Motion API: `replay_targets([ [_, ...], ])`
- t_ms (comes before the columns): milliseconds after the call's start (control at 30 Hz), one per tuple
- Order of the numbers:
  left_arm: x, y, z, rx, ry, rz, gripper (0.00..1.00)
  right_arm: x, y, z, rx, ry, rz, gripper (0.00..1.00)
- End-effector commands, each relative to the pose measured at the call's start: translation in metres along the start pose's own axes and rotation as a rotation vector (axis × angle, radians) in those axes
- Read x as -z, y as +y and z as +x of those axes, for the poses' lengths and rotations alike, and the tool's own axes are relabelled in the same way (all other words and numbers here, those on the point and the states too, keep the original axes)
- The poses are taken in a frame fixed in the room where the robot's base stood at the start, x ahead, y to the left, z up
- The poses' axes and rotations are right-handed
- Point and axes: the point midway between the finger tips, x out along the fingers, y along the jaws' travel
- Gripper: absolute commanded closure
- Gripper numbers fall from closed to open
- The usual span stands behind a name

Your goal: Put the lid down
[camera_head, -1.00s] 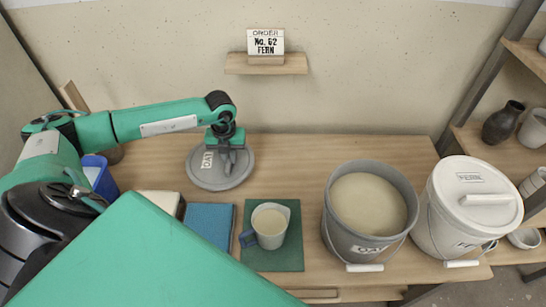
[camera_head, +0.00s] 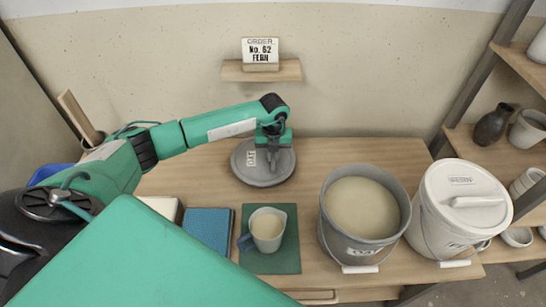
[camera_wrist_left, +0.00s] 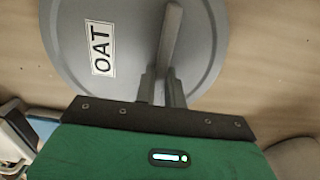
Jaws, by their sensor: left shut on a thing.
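A round grey lid with an OAT label (camera_head: 249,174) is at the back middle of the table in the head view. It also shows in the left wrist view (camera_wrist_left: 75,45). My left gripper (camera_head: 273,165) is shut on the lid's bar handle, seen between the fingers in the left wrist view (camera_wrist_left: 163,88). I cannot tell whether the lid touches the table. An open grey bucket (camera_head: 327,205) full of pale glaze stands to the right of the lid. My right gripper is not in view.
A white lidded bucket (camera_head: 432,228) stands right of the grey one. An order card (camera_head: 262,50) sits on a wall shelf. Wood right of the lid is clear.

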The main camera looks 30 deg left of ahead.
Motion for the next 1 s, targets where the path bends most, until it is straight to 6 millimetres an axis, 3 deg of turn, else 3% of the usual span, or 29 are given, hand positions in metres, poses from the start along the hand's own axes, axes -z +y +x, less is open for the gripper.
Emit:
replay_targets([
  [133,0.001,0.000,0.017,0.000,0.002,-0.001,1.00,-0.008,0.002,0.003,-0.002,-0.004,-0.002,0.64],
  [500,0.000,0.000,0.021,0.000,0.001,0.000,1.00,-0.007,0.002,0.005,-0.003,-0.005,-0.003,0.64],
  [533,0.000,0.000,0.021,0.000,0.001,0.000,0.87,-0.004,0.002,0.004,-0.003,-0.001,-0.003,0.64],
  [633,0.000,0.000,0.020,0.000,0.001,0.000,0.67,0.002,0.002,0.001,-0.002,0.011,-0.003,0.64],
  [1000,0.000,0.000,0.017,0.001,0.001,0.000,0.67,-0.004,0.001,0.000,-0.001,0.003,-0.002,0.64],
])
